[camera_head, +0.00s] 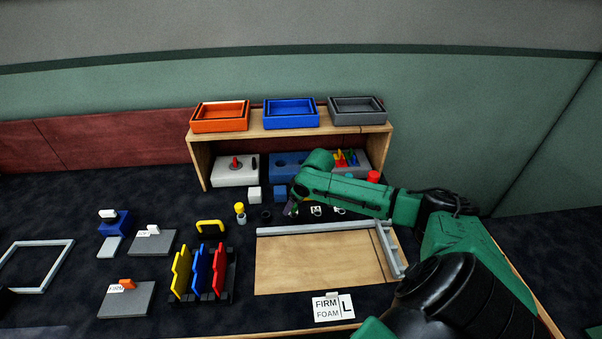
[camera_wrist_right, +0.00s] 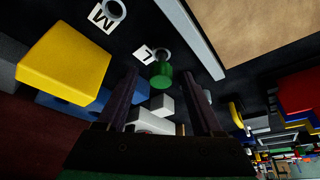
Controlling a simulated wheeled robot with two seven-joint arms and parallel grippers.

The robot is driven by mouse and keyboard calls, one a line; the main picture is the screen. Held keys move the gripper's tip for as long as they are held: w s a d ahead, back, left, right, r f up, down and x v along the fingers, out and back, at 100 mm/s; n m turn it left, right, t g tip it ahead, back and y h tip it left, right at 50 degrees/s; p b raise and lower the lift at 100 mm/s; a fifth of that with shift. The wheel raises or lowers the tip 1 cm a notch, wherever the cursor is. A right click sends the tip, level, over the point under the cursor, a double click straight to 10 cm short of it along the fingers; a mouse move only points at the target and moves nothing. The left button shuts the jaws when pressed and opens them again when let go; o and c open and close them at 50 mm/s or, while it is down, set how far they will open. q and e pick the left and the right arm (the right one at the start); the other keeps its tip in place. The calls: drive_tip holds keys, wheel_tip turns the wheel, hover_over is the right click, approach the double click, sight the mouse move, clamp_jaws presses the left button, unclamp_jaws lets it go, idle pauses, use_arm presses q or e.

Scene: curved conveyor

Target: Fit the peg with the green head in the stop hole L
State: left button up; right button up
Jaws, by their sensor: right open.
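The white L label (camera_wrist_right: 145,54) lies beside the ring. My right gripper (camera_wrist_right: 165,88) is open, its two dark fingers on either side of the green head and apart from it. In the head view, my right gripper (camera_head: 291,208) is over the mat behind the wooden board, and I cannot make out the green peg there. My left gripper is not in view.
A second ring (camera_wrist_right: 114,10) has an M label. A yellow block (camera_wrist_right: 66,62) is close on the left in the wrist view. A wooden shelf (camera_head: 290,133) stands behind, with trays on top. The wooden board (camera_head: 315,265) is bare. A yellow-headed peg (camera_head: 240,209) stands left.

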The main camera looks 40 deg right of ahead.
drive_tip(key=v, duration=1)
drive_tip(key=shift+r, duration=0.15)
